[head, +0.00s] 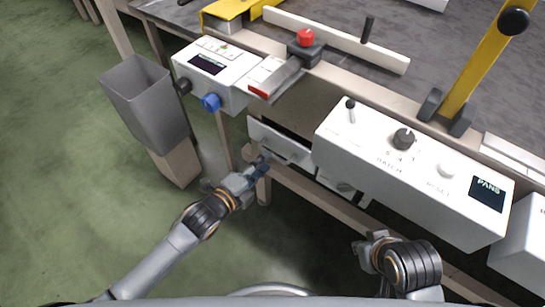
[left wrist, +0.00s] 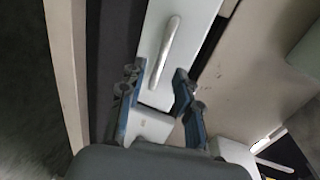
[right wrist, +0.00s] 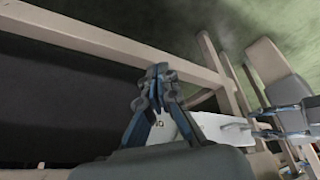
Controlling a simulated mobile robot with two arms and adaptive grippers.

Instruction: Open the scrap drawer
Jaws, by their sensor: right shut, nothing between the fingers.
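The scrap drawer's white front (head: 273,139) is under the bench edge, between two white control boxes. My left gripper (head: 262,165) is just in front of the drawer. Its blue-grey fingers (left wrist: 160,72) are spread, empty, with the handle lying beyond the tips. My right gripper (head: 364,250) is below the right control box, its fingertips together (right wrist: 158,72) and nothing between them.
A grey bin (head: 145,100) on a wooden stand is left of the drawer. The left control box (head: 215,70) has a blue knob. The larger control box (head: 410,170) overhangs at right. A wooden bench leg and rail (head: 300,185) lie close below the drawer. Green floor is clear at left.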

